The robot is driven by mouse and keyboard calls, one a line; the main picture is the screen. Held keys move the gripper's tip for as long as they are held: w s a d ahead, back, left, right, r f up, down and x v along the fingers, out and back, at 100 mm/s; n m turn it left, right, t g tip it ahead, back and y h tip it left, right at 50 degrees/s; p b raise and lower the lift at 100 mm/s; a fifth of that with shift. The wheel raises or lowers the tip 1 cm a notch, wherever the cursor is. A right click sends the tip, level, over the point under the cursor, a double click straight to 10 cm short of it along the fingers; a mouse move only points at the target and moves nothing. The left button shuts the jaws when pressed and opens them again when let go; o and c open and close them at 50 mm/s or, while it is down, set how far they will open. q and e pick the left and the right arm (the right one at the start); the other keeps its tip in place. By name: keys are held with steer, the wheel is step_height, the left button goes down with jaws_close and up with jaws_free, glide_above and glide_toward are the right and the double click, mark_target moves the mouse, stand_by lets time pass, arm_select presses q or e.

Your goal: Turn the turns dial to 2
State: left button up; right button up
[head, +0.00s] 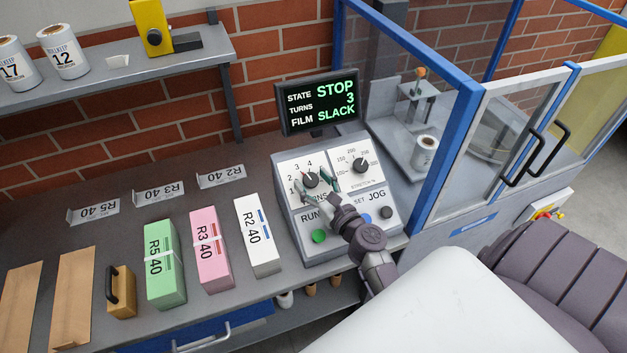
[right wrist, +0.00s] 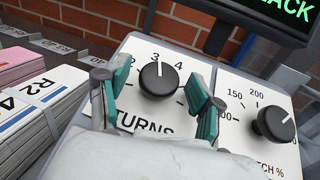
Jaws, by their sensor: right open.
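The turns dial (head: 311,179) is a round black knob with a white pointer line on the control panel's left plate. In the right wrist view the dial (right wrist: 158,82) points up at the 3 mark. The screen (head: 320,102) reads STOP, turns 3, film SLACK. My right gripper (head: 314,186) is at the dial. In the right wrist view its two green fingertips (right wrist: 152,88) stand open on the left and right of the dial, with gaps on both sides. The TURNS label is partly hidden by my gripper. My left gripper is not in view.
A second black dial (head: 361,165) is right of the turns dial. Below are a green button (head: 319,236), a blue button and a dark button (head: 386,212). Paper stacks, including a white one (head: 257,236), stand left of the panel. A blue-framed enclosure (head: 455,150) stands right.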

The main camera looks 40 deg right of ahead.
steer(key=c, duration=1.1)
steer(key=shift+n+y, duration=0.4)
steer(key=shift+y, duration=0.1)
steer(key=n+g+y, duration=0.1)
steer(key=n+y, duration=0.2)
steer(key=shift+d+n, duration=0.15)
steer(key=shift+n, duration=0.15)
steer(key=shift+d+n+g+y+b, duration=0.1)
steer(key=shift+n+g+y+b, duration=0.2)
steer(key=shift+n+g+y, duration=0.7)
steer(key=shift+n+g+y+b, duration=0.25)
steer(key=shift+n+g+y, duration=0.25)
steer(key=shift+n+y, duration=1)
steer(key=shift+n, duration=0.4)
steer(key=o, duration=1.1)
